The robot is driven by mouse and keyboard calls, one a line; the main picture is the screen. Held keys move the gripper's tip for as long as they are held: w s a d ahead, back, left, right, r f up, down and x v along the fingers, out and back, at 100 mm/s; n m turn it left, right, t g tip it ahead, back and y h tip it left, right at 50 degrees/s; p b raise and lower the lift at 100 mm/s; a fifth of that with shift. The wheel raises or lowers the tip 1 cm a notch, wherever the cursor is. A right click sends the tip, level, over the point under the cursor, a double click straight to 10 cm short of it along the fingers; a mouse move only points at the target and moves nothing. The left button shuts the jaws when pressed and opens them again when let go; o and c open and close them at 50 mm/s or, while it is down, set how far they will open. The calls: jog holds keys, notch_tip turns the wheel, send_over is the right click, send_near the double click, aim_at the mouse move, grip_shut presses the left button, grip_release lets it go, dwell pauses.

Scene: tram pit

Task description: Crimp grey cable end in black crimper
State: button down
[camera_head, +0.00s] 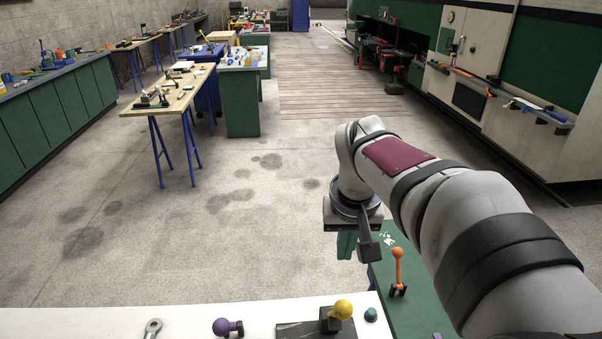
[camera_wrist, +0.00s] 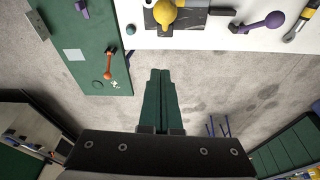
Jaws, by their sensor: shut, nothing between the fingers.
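My gripper (camera_wrist: 160,75) is shut and empty, its two green fingers together in the wrist view. In the head view its green fingertips (camera_head: 347,246) show below the wrist, over the floor beyond the white bench top. A black device (camera_head: 316,329) with a yellow ball handle (camera_head: 343,309) stands on the white top at the bottom edge; it may be the crimper. The wrist view shows this device (camera_wrist: 190,18) and its yellow ball (camera_wrist: 165,12) at the top, apart from my fingertips. I cannot make out a grey cable end in either view.
A purple-knobbed lever (camera_head: 222,327) and a wrench (camera_head: 152,328) lie left of the device on the white bench top (camera_head: 80,322). A small green knob (camera_head: 371,315) is to its right. An orange lever (camera_head: 398,268) stands on the green panel (camera_head: 412,305). Open floor lies beyond.

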aim_at(336, 312)
jog(key=f, duration=0.5)
jog(key=s+f, duration=0.1)
jog(key=f, duration=0.2)
jog(key=shift+f, duration=0.1)
jog(key=shift+s+a, duration=0.1)
jog(key=shift+s, duration=0.45)
